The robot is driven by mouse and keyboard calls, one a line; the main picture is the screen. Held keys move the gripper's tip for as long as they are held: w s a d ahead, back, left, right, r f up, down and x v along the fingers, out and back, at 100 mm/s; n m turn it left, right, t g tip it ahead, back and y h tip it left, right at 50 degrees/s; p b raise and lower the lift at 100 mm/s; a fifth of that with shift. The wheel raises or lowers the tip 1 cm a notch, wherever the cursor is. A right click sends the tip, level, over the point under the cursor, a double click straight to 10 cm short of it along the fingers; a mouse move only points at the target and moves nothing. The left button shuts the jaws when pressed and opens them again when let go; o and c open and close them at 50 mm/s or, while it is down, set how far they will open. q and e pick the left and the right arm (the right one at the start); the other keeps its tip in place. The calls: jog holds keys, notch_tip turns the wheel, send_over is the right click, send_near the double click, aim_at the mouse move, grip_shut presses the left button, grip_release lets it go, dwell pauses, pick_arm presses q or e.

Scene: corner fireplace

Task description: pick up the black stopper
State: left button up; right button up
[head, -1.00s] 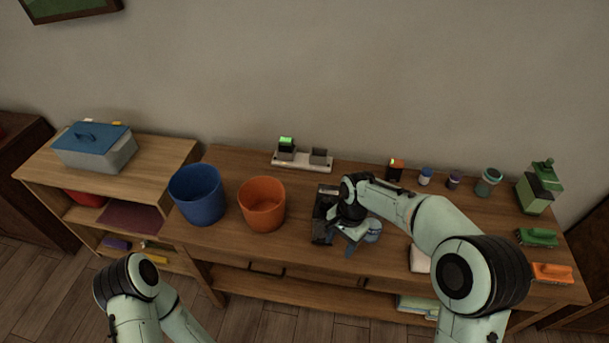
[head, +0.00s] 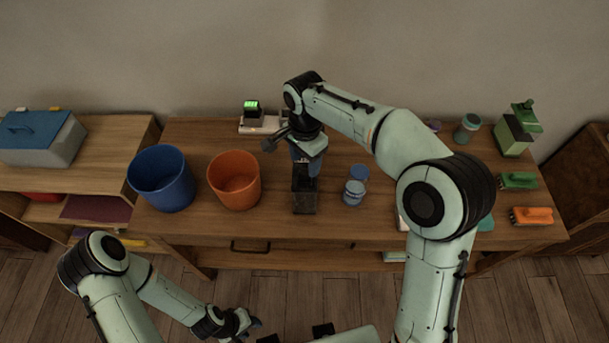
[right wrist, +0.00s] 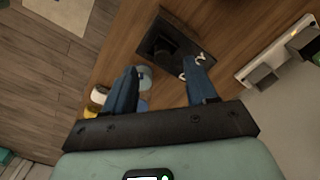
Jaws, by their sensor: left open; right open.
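The black stopper (head: 304,202) is on the wooden table, right of the orange bucket. In the right wrist view the black stopper (right wrist: 168,44) shows a flat dark base with a raised block, just beyond my fingertips. My right gripper (head: 306,172) is over its far part in the head view and hides some of it. In the right wrist view my right gripper (right wrist: 162,72) has its two blue fingers spread apart, with nothing held between them. I cannot tell whether they touch the stopper. My left gripper (head: 246,325) is low at the front, away from the table top, open.
A blue bucket (head: 162,179) and orange bucket (head: 234,181) stand left. Small blue-lidded jars (head: 354,190) stand close right of the stopper. A white strip (head: 258,125) with a green-lit block (head: 252,107) lies behind. Green and orange brushes (head: 531,215) lie far right.

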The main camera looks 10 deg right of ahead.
aim_at(305, 171)
jog(key=f, duration=0.5)
jog(key=shift+w+f, duration=0.1)
jog(key=shift+w, duration=0.1)
grip_shut()
